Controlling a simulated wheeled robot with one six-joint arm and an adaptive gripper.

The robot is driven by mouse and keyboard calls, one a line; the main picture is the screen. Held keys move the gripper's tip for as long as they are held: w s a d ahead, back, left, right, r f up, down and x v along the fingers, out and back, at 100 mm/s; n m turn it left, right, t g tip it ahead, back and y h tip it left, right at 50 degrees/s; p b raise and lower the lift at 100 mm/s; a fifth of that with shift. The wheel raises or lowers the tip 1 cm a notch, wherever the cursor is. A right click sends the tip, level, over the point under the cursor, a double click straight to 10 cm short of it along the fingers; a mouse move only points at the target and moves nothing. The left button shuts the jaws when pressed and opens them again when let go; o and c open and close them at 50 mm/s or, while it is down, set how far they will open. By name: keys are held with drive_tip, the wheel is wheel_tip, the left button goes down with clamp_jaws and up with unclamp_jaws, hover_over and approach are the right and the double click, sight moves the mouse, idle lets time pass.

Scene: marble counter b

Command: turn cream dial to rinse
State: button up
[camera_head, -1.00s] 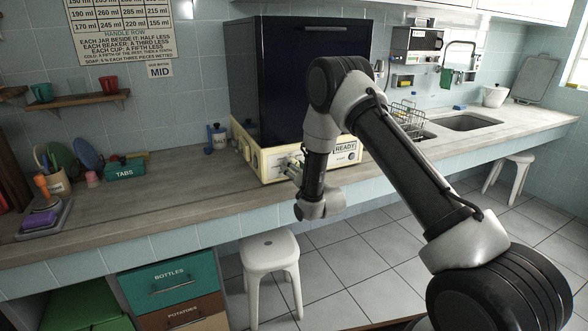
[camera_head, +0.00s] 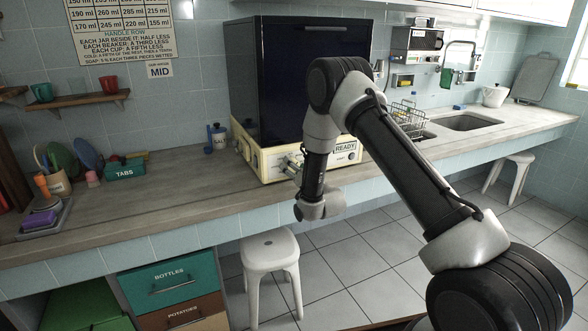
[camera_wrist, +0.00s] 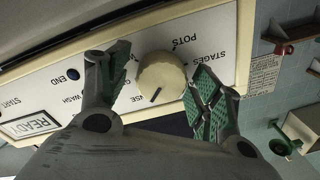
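The cream dial (camera_wrist: 161,77) sits on the white panel of the dishwasher-like machine (camera_head: 300,80), which has a dark blue body and cream base. In the wrist view the panel is upside down. The dial's dark pointer mark slants down and left, towards a partly hidden label ending in "SE". "WASH" is further left, "POTS" above right and "STAGES" at right. My gripper (camera_wrist: 157,95) has its green-padded fingers apart, one on each side of the dial. I cannot tell if they touch it. In the head view my gripper (camera_head: 292,166) is at the panel's front; the dial is hidden there.
A white stool (camera_head: 270,255) stands below the counter (camera_head: 150,205). A green "TABS" box (camera_head: 125,170) lies left of the machine, and a sink (camera_head: 465,122) is at right.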

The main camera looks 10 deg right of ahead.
drive_tip(key=shift+s, duration=0.1)
drive_tip(key=v, duration=1.1)
drive_tip(key=shift+s, duration=0.4)
drive_tip(key=shift+d, duration=0.15)
